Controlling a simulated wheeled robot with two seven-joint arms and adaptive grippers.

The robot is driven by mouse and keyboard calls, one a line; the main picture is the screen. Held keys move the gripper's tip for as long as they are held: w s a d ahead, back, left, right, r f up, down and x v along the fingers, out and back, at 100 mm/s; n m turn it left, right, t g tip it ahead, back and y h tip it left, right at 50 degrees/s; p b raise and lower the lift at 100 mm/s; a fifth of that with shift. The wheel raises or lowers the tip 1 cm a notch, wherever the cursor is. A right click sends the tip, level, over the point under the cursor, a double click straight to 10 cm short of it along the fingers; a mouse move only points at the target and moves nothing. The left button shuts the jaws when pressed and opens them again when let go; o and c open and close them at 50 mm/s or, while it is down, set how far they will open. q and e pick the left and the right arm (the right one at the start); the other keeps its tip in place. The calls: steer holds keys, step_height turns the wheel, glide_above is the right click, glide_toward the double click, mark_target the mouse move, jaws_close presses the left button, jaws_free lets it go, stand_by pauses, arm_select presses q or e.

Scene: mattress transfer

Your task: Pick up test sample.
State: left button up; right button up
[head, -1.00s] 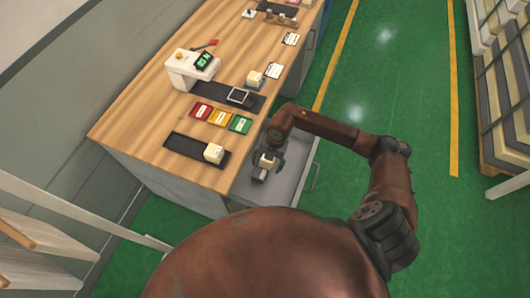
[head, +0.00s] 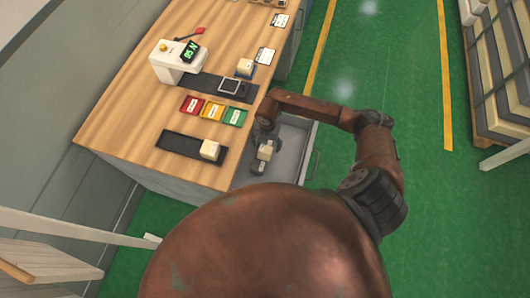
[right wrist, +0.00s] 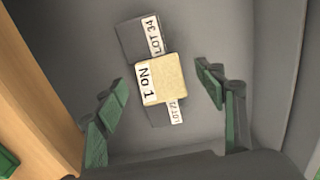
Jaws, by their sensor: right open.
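In the head view my right gripper (head: 264,158) reaches down into the drawer. Whether it touches the blocks is hard to tell. My left gripper is not in view.
The grey drawer (head: 291,150) is pulled out from the wooden bench (head: 125,120). On the bench are a black tray (head: 178,143) with a cream block (head: 210,149), red, yellow and green trays (head: 213,110), and a white tester (head: 168,60). Green floor lies right.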

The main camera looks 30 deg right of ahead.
mark_target(266, 148)
step_height(266, 148, down, 4)
steer(key=shift+w+f, duration=0.1)
steer(key=shift+f, duration=0.25)
steer(key=c, duration=1.3)
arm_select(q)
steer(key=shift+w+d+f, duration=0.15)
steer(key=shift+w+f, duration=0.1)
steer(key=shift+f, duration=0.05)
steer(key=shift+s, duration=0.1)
arm_select(e)
steer(key=shift+r, duration=0.15)
